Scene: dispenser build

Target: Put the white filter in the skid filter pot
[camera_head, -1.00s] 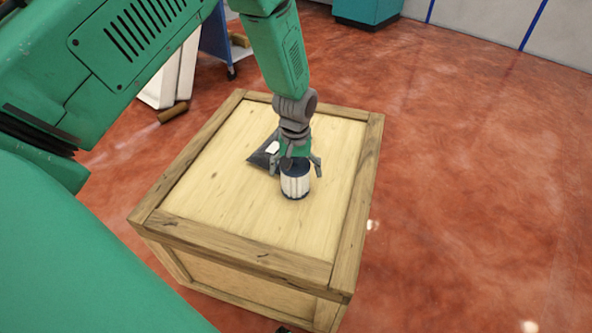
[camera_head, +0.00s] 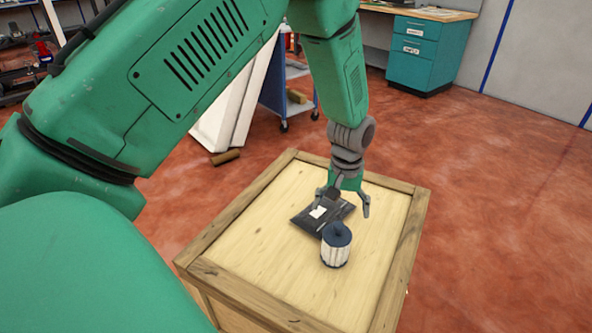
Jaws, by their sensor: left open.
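The white filter (camera_head: 335,254) stands upright on the wooden crate (camera_head: 241,273). It is a short cylinder with white pleated sides and a dark blue top. My left gripper (camera_head: 343,207) is open above the crate, just behind the filter in the picture. Its fingers point down and are apart from the filter, with nothing seen between them. The skid filter pot is not seen in this view. My right gripper is not in view.
A dark flat packet (camera_head: 312,214) with a white label lies on the crate behind the filter, partly under my left gripper. A teal drawer cabinet (camera_head: 424,52) and a blue cart (camera_head: 287,92) stand behind. The red floor at right is clear.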

